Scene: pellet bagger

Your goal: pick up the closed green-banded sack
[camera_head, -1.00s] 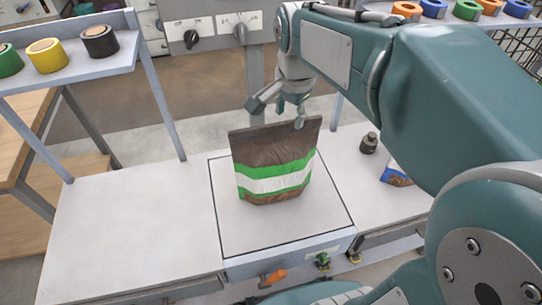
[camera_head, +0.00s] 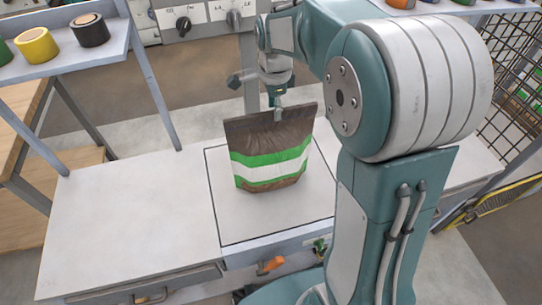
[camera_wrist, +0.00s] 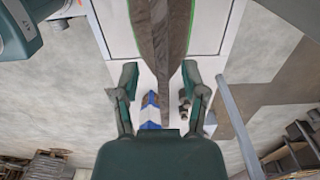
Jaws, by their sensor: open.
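The closed green-banded sack (camera_head: 272,168) stands upright on the square plate (camera_head: 222,226) set in the white bench. It is brown with green and white bands and a flat top edge. My gripper (camera_head: 276,106) is at the sack's top edge, pointing down. In the wrist view the sack (camera_wrist: 160,28) appears nearly edge-on. Its narrow top runs between the two fingers of my gripper (camera_wrist: 158,78), with a gap on each side. The gripper is open and holds nothing.
Tape rolls (camera_head: 89,30) stand on a shelf at upper left. A control panel with knobs (camera_head: 183,24) is behind. A blue-and-white packet (camera_wrist: 150,108) lies near small dark objects. My arm hides much of the bench's right side. The bench left of the plate is clear.

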